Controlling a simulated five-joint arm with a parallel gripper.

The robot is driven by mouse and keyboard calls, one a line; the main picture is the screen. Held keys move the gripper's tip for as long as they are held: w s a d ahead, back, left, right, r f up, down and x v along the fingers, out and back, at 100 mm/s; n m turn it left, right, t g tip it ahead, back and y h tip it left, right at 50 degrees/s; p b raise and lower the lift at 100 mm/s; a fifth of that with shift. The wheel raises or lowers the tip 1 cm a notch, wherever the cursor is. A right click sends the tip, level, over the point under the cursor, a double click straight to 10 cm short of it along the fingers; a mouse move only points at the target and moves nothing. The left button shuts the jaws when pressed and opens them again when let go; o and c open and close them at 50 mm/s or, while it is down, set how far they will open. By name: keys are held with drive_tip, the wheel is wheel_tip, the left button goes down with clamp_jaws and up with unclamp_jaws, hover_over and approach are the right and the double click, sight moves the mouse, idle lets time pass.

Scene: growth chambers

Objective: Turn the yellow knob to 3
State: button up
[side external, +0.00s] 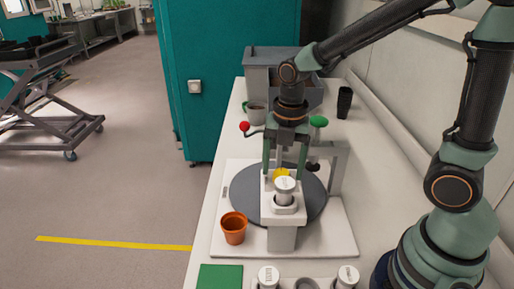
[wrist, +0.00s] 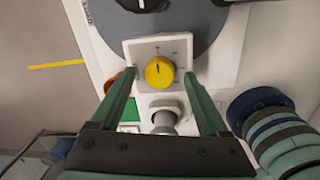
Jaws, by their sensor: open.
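A dark pointer line shows on the knob's upper part in the wrist view. In the side view only a bit of the yellow knob (side external: 281,174) shows, behind a white-and-grey cylinder. My gripper (wrist: 160,88) is open, with one green finger on each side of the knob and clear gaps between. In the side view my gripper (side external: 285,172) points down over the plate. Whether the fingertips reach knob height is unclear.
A grey disc (side external: 243,190) on a white base surrounds the knob's stand. A white-and-grey cylinder (side external: 285,190) stands close in front of the knob. An orange pot (side external: 234,228) is at left front. A red-ended lever (side external: 245,127) and green-topped item (side external: 318,122) stand behind.

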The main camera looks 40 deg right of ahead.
drive_tip(key=shift+f, duration=0.45)
drive_tip(key=shift+c, duration=0.3)
clamp_jaws()
